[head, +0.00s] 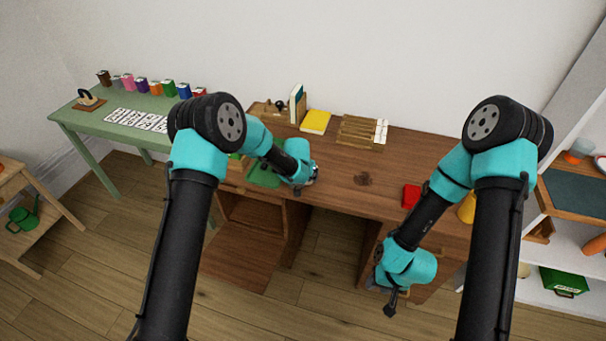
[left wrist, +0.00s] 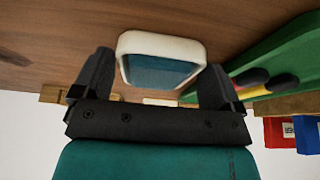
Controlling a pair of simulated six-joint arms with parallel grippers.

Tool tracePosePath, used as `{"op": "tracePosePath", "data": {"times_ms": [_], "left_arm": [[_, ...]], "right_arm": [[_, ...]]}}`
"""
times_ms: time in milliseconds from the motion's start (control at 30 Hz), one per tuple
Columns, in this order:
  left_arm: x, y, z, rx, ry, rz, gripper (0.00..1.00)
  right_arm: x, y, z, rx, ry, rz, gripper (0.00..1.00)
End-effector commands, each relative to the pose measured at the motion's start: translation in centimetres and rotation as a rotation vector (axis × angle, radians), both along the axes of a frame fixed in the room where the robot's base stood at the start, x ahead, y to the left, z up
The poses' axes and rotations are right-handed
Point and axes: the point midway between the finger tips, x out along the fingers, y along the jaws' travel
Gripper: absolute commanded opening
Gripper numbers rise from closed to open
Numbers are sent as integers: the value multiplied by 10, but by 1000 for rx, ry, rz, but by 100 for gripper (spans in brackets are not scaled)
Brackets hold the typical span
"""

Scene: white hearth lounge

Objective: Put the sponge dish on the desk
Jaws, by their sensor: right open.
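The sponge dish (left wrist: 160,60), white-rimmed with a blue-teal inside, shows in the left wrist view between the two spread fingers of my left gripper (left wrist: 155,85). Whether the fingers press on it or stand just clear is unclear. In the head view my left gripper (head: 308,183) is over the brown desk (head: 340,172), and I cannot make out the dish there. Whether the dish rests on the desk is unclear. My right gripper (head: 391,303) is open and empty, low in front of the desk on the right.
On the desk are a yellow book (head: 316,121), a slatted wooden item (head: 357,130), a red item (head: 411,195) and a green item (head: 263,176) beside my left arm. Mid-desk is mostly clear.

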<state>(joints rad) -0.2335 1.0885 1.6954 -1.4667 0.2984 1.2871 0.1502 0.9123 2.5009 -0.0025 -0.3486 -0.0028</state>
Motion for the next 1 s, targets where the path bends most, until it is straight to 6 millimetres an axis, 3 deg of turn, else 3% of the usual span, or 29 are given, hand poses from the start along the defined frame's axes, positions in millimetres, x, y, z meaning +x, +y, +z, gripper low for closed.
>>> {"op": "tracePosePath", "data": {"times_ms": [100, 467, 667, 1000], "left_arm": [[0, 0, 0, 0, 0, 0, 100], [-1, 0, 6, -1, -1, 1, 100], [-9, 3, 28, -1, -2, 0, 100], [-31, 9, 84, -1, -3, 1, 100]], "right_arm": [[0, 0, 0, 0, 0, 0, 43], [0, 0, 0, 0, 0, 0, 43], [0, 0, 0, 0, 0, 0, 43], [0, 0, 0, 0, 0, 0, 43]]}}
